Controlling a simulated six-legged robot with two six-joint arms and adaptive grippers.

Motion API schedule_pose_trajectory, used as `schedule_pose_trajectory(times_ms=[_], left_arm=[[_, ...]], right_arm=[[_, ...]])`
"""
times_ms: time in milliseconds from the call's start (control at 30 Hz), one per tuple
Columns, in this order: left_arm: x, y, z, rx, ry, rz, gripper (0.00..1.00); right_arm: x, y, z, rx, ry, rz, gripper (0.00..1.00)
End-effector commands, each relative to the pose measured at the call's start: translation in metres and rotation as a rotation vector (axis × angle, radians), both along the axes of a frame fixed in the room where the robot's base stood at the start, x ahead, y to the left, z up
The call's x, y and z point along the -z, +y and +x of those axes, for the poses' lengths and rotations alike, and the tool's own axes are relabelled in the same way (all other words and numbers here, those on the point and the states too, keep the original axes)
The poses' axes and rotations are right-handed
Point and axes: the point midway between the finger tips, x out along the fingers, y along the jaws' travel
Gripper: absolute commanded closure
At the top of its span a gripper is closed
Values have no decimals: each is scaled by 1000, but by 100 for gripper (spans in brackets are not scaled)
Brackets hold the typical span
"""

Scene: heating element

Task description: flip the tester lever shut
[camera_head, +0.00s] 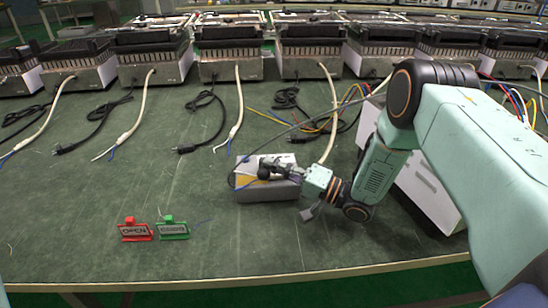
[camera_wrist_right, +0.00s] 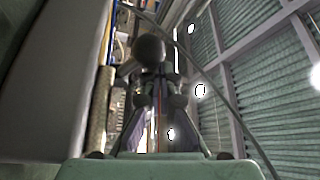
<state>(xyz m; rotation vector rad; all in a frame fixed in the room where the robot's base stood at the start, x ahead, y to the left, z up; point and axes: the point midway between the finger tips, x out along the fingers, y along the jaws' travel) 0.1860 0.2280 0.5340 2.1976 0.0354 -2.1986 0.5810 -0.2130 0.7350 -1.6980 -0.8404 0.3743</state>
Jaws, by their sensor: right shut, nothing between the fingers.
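The tester, a small light-grey box (camera_head: 268,192), stands on the green table in the middle of the head view. A dark round knob (camera_head: 264,173), apparently the lever's, shows at its top. My right gripper (camera_head: 284,171) reaches in from the right over the box, its fingers shut and empty close to the knob. In the right wrist view, a dark ball (camera_wrist_right: 149,48) lies just beyond the right fingertips (camera_wrist_right: 157,82); I cannot tell whether they touch it. The lever's arm is mostly hidden by the fingers. My left gripper is not in view.
A white panel (camera_head: 428,190) stands behind my right arm.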

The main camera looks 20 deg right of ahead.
Motion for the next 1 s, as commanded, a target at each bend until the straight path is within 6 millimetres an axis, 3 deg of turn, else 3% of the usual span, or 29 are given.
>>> schedule_pose_trajectory(times_ms=[500,1000], left_arm=[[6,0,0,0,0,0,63],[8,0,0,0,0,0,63]], right_arm=[[23,3,-12,0,2,-1,100],[31,6,-16,-7,16,-4,100]])
